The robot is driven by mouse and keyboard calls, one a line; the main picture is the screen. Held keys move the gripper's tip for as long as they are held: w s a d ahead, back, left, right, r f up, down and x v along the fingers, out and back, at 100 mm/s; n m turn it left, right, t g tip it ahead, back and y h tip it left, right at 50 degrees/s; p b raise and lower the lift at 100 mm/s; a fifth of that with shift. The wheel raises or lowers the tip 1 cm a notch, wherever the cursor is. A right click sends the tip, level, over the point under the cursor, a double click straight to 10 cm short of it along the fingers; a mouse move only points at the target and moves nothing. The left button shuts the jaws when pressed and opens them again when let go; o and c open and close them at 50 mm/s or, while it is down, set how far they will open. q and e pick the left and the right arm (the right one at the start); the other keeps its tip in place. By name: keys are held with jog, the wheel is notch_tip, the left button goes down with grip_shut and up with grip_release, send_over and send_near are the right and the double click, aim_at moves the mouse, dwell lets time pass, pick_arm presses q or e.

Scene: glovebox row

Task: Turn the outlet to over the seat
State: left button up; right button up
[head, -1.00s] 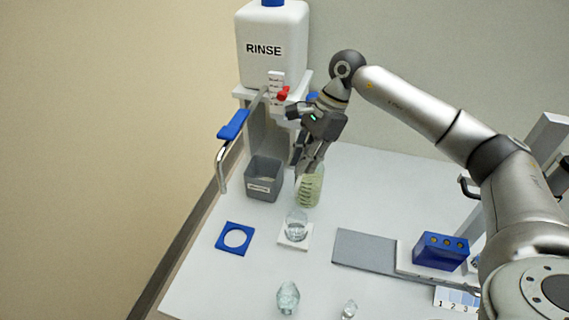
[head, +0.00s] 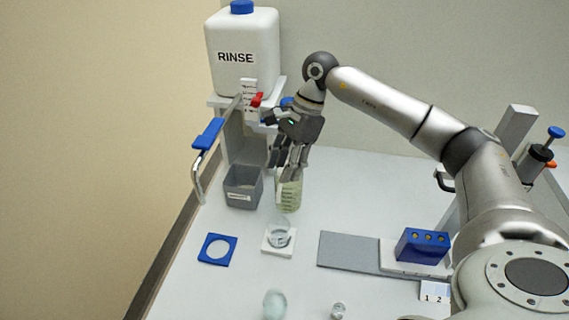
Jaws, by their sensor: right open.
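The outlet is a metal tube (head: 198,181) with a blue grip (head: 208,134). It runs from under the RINSE tank (head: 237,60) out to the left, and its bent end hangs near the table's left edge. A blue square plate with a round hole (head: 230,257), which looks like the seat, lies on the table in front; the outlet's end is not over it. My right gripper (head: 285,176) is open, pointing down right at a pale green graduated vessel (head: 289,197), to the right of the outlet and apart from it. Whether its fingers touch the vessel is unclear.
A grey labelled bin (head: 243,188) stands between outlet and vessel. A glass dish sits on a white pad (head: 266,249). A red tap handle (head: 257,100) is below the tank. Glassware (head: 275,304) stands in front; a blue block (head: 423,246) and grey mat (head: 348,249) lie right.

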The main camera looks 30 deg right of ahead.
jog(key=v, duration=1.2)
jog(key=shift+r, duration=0.1)
dwell(0.5)
